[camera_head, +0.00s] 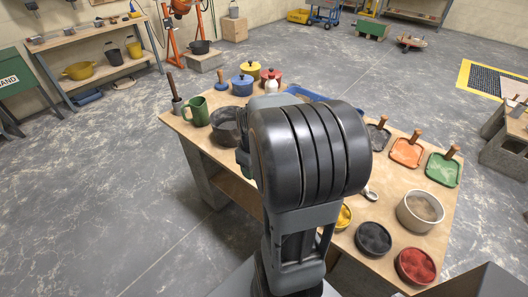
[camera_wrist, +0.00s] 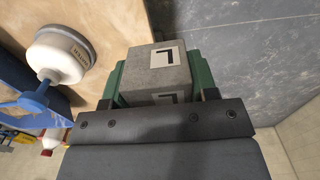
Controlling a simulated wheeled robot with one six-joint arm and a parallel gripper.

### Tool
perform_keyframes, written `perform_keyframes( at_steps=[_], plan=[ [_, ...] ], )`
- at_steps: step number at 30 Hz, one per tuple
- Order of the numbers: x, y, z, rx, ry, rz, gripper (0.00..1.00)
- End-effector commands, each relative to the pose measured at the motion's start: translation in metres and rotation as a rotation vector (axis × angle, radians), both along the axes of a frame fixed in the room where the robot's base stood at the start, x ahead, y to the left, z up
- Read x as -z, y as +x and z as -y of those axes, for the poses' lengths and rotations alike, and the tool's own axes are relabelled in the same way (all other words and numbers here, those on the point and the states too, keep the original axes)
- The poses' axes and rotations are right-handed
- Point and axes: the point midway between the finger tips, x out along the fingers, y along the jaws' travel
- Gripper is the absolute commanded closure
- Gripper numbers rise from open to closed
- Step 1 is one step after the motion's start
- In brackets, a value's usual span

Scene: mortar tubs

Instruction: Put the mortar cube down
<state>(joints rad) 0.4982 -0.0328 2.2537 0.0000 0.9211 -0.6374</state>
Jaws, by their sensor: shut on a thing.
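The mortar cube (camera_wrist: 160,68) is a grey block with white labels bearing black marks, seen in the wrist view. My gripper (camera_wrist: 158,85) is shut on it, with a green finger pad on each side. The cube's underside and what lies directly below it cannot be made out. In the wrist view, the wooden table top (camera_wrist: 115,22) shows to the left of the cube and grey floor to the right. In the head view, my arm hides the cube and the gripper's fingertips.
A white labelled tub (camera_wrist: 57,58) and a blue object (camera_wrist: 38,100) lie left in the wrist view. In the head view, a dark bowl (camera_head: 225,126), green mug (camera_head: 196,112), lidded pots, coloured trays and round tubs crowd the table. Bare wood shows near the right edge.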

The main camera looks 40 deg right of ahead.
Motion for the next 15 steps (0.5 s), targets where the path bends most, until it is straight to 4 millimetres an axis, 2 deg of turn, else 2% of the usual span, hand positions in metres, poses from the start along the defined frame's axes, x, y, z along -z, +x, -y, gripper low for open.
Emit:
perform_keyframes(
  at_steps=[11,15],
  plan=[
    [0.036,0.078,0.028,-0.001,0.001,-0.002,0.79],
    [0.062,0.098,0.035,-0.001,0.002,-0.003,0.79]
  ],
)
